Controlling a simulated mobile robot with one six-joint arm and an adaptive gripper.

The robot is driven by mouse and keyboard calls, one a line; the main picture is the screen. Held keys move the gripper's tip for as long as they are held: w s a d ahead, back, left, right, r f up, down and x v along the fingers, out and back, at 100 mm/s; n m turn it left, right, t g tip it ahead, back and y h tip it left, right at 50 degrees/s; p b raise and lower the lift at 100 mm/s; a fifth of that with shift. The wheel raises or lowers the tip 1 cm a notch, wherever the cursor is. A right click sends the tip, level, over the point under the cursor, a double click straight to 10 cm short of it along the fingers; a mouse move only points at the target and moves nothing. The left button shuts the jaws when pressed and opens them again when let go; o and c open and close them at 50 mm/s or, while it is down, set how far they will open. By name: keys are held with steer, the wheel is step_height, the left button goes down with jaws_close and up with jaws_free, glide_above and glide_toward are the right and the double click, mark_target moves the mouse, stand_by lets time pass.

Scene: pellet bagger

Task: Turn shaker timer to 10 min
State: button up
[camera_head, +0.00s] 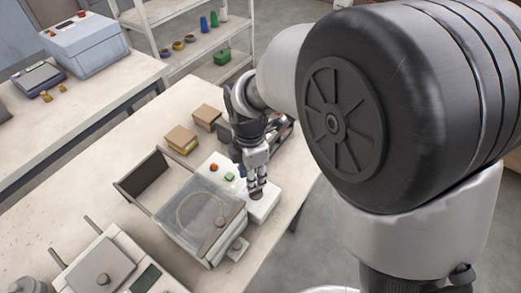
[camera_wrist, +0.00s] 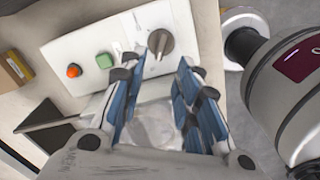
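The shaker (camera_head: 178,229) is a white machine with a clear lid, standing on the bench. Its white control panel (camera_wrist: 102,45) carries a red button (camera_wrist: 73,71), a green button (camera_wrist: 105,60) and a grey timer knob (camera_wrist: 160,43) with a ridge grip. My gripper (camera_wrist: 155,72) is open, its blue-padded fingers apart, with the knob ahead of the gap between the fingertips. I cannot tell whether a finger touches it. In the head view my gripper (camera_head: 257,188) is over the panel's right end and largely covers the knob. Dial markings are too small to read.
Brown boxes (camera_head: 181,139) stand behind the shaker. A scale-like device (camera_head: 103,262) is at front left. A second bench (camera_head: 40,130) holds a blue-grey machine (camera_head: 85,45). A shelf (camera_head: 205,45) with bottles stands at the back.

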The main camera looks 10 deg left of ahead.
mark_target(256, 192)
step_height(256, 192, down, 7)
steer(key=shift+r+b, duration=0.15)
steer(key=shift+b, duration=0.7)
jaws_close()
